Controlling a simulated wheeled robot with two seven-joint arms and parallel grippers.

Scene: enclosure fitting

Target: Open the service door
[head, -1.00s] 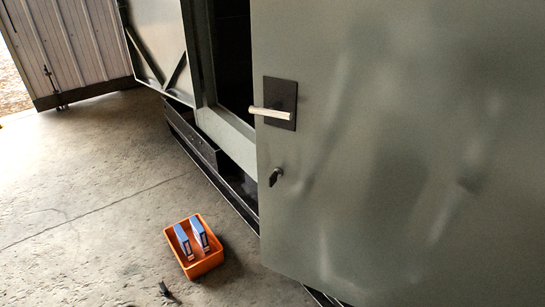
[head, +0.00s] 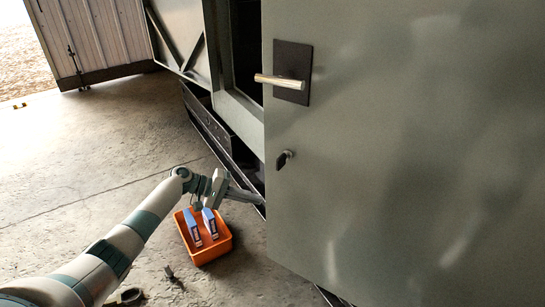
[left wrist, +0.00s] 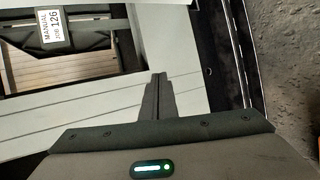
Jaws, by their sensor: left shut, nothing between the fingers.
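The grey-green service door (head: 400,150) fills the right of the head view. Its free left edge stands away from the pale frame (head: 238,115), with a dark gap behind it. The door has a silver lever handle (head: 282,81) on a dark plate, sitting level, and a key in a lock (head: 284,159) below. My left gripper (head: 257,199) is shut and empty, low beside the door's free edge, well below the handle. Whether it touches the door is unclear. Its shut fingers show in the left wrist view (left wrist: 158,90) before pale frame members. My right gripper is out of view.
An orange bin (head: 211,255) with two blue-and-white boxes (head: 202,227) stands on the floor beneath my left wrist. A small dark object (head: 173,276) lies nearby. A label (left wrist: 55,27) reads "MANUAL JOB 126". Concrete floor at left is open.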

